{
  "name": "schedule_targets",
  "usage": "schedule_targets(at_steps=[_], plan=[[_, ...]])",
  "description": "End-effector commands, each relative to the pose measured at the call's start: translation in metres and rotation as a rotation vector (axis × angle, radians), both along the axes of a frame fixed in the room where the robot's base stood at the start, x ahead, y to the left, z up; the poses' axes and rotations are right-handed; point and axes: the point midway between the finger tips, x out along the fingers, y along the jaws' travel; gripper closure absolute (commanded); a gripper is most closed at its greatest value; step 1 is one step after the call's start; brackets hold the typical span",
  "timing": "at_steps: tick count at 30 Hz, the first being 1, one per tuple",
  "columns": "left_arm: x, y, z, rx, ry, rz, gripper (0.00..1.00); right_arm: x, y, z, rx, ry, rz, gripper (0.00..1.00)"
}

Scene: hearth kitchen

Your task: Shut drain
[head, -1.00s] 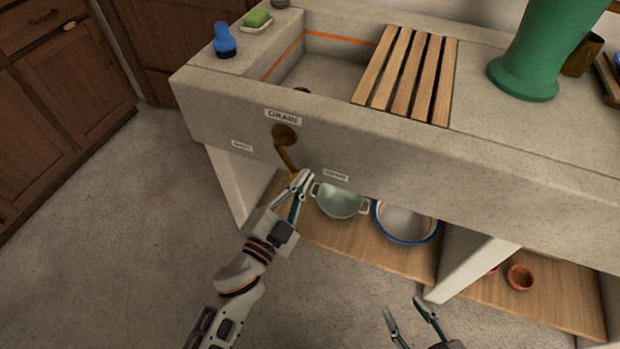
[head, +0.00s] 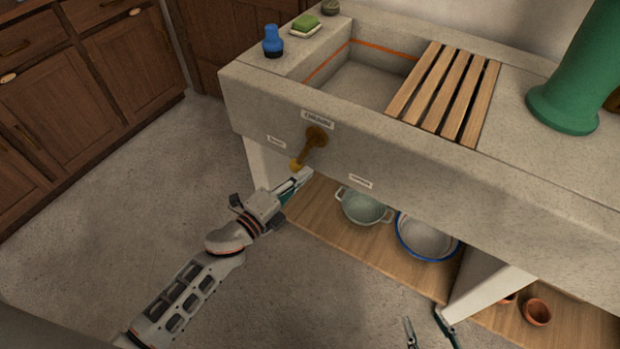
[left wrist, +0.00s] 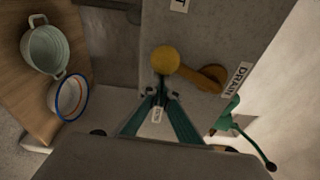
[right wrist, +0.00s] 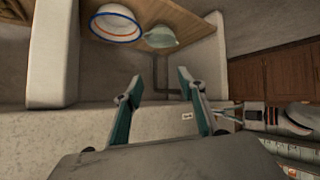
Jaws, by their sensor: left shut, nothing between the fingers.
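The drain lever (head: 316,138) is a brown handle with a yellow knob (head: 296,164), mounted on the front of the stone sink under a DRAIN label (head: 318,119). It slants down and left, toward the left small label (head: 276,141), which ends in T in the left wrist view (left wrist: 180,5). The right small label (head: 360,181) is unreadable. My left gripper (head: 305,174) is shut and empty, its tips just right of and below the knob. In the left wrist view the tips (left wrist: 161,80) are right by the knob (left wrist: 165,60); contact is unclear. My right gripper (head: 427,333) is open and empty, low in front.
The sink basin (head: 372,82) has a wooden slat rack (head: 441,92) at its right. A blue bottle (head: 272,42) and green soap (head: 305,22) stand at its left. A colander (head: 362,207) and white bowl (head: 427,238) sit on the shelf below. Floor at left is clear.

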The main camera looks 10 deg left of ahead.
Motion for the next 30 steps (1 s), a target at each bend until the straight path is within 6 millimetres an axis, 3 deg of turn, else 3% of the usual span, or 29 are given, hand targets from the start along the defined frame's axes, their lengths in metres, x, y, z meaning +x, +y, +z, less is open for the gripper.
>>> schedule_targets(at_steps=[12,30], plan=[[0.006,0.015,0.004,0.159,-0.058,0.001,1.0,-0.007,-0.003,-0.004,-0.005,0.015,-0.005,0.6],[0.008,0.019,0.005,0.177,-0.065,0.006,1.0,-0.001,-0.003,-0.001,-0.005,0.005,-0.008,0.6]])
